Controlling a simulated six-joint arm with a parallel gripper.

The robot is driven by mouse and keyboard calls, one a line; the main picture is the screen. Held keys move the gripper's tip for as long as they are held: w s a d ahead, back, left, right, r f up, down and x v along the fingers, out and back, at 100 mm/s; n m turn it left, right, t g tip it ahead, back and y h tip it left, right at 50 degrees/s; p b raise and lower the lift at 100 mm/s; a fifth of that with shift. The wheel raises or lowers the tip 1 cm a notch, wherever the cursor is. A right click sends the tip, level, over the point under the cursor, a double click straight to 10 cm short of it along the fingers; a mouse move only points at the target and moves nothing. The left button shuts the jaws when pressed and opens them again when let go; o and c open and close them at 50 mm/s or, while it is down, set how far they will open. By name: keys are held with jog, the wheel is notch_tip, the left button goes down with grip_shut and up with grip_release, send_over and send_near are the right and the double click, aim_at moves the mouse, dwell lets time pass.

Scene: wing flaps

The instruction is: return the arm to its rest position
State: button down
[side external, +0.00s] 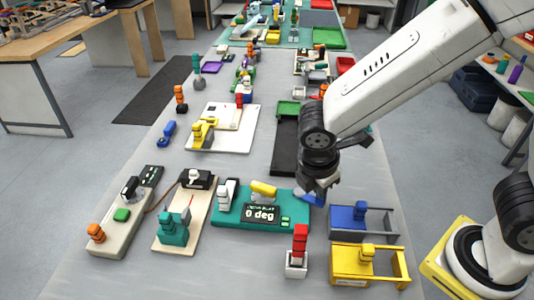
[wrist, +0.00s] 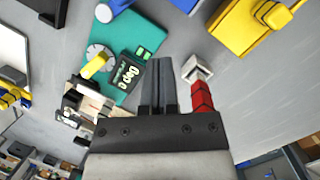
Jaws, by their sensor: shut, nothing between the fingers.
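My gripper (side external: 314,188) hangs over the right end of the teal panel in the side view, just left of the blue frame. In the wrist view its two dark fingers (wrist: 158,68) lie together, shut, with nothing between them. The teal panel (side external: 227,222) carries a display reading "0 deg" (side external: 262,213), green buttons and a yellow lever (side external: 263,190). The wrist view also shows the teal panel (wrist: 125,38) and the yellow lever (wrist: 95,66). Part of a blue piece (side external: 312,199) shows right below my gripper; I cannot tell what it belongs to.
A red piece (side external: 300,240) stands in a white holder in front of my gripper. The blue frame (side external: 375,222) and yellow frame (side external: 350,265) stand to the right. A board with a teal figure (side external: 173,232) is to the left.

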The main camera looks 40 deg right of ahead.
jog(key=s+d+f+m+t+y, duration=0.1)
jog(key=d+m+t+y, duration=0.1)
jog(key=d+m, duration=0.9)
jog(key=shift+d+f+m+y, duration=0.25)
jog(key=shift+d+m+y, duration=0.2)
jog(key=shift+m, duration=2.45)
jog(key=shift+s+a, duration=0.1)
